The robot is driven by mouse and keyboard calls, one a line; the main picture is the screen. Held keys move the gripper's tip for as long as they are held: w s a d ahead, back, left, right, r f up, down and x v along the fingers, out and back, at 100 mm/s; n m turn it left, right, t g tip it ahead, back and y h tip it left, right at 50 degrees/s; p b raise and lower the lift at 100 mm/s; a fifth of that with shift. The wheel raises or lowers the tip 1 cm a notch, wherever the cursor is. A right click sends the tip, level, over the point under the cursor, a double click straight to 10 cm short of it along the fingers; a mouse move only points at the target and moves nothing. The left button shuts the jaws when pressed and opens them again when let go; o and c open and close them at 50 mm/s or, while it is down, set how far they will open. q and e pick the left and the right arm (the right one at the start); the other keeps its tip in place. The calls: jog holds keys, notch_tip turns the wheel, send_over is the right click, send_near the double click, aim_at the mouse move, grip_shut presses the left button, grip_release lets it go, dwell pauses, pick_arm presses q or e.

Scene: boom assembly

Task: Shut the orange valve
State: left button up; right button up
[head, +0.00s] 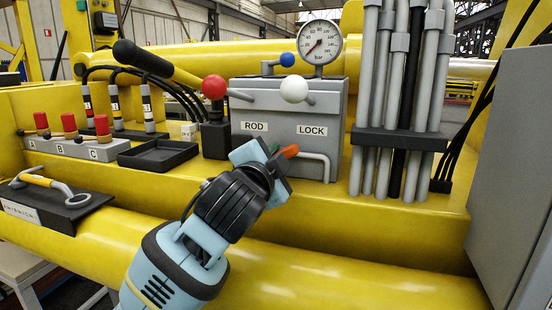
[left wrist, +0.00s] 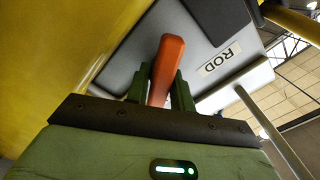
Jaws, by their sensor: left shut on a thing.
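The orange valve handle (head: 290,151) is at the lower front of the grey box marked ROD and LOCK (head: 313,122), below the ROD label. In the left wrist view the orange handle (left wrist: 166,64) stands between the two green fingers of my left gripper (left wrist: 160,88). In the head view my left gripper (head: 276,168) is at the box's front, shut on the handle, hiding the valve body and part of the box's lower face. My right gripper is not in view.
A red-knobbed lever (head: 214,87) and a white-knobbed lever (head: 294,89) are above the gripper, with a gauge (head: 321,42) higher up. Grey vertical pipes (head: 370,85) stand at the right. A bent grey pipe (head: 321,158) is close to the gripper's right. A black tray (head: 158,154) lies left.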

pick_arm(q)
jog(key=m, duration=0.6)
jog(key=shift+f, duration=0.1)
jog(key=shift+m, duration=0.3)
dwell(0.3)
jog(key=o, duration=0.9)
jog(key=shift+c, duration=0.2)
jog(key=v, duration=0.7)
jog(key=shift+s+a, duration=0.15)
jog(key=shift+s, duration=0.2)
